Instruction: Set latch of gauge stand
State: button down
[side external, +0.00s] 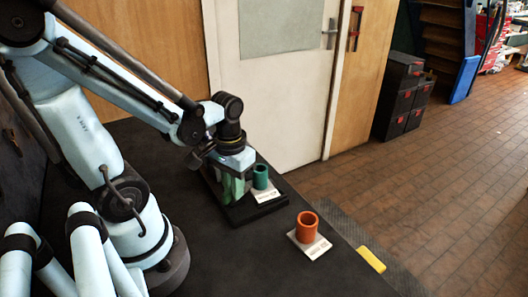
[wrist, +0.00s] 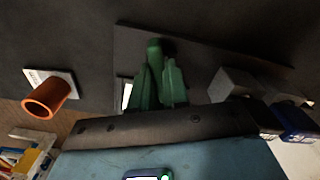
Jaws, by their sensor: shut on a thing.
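The gauge stand appears to be the dark flat base (side external: 268,207) near the table's back edge. A green cup (side external: 260,177) stands upright on its white labelled plate (side external: 266,193). My gripper (side external: 234,197) points down over the base, just left of the green cup. Its pale green fingers (wrist: 160,82) are shut on a part of the stand that they mostly hide. In the wrist view a green rounded piece (wrist: 154,47) shows at the fingertips. I cannot make out the latch's shape or its position.
An orange cup (side external: 307,226) stands on a white labelled plate (side external: 309,245) to the right of the base. A grey block (wrist: 232,84) lies right of my fingers in the wrist view. The front of the table is clear.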

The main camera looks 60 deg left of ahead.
jog(key=shift+f+m, duration=0.1)
jog(key=shift+m, duration=2.2)
jog(key=c, duration=1.1)
grip_release()
jog(key=shift+r, duration=6.1)
jog(key=shift+w+d+f+t, duration=0.35)
jog(key=shift+w+d+t, duration=0.65)
jog(key=shift+w+t, duration=0.2)
jog(key=shift+w+d+f+t, duration=0.35)
jog(key=shift+w+d+t, duration=0.65)
jog(key=shift+w+t, duration=0.2)
jog(key=shift+w+d+f+t, duration=0.35)
jog(key=shift+w+d+t, duration=0.65)
jog(key=shift+w+t, duration=0.2)
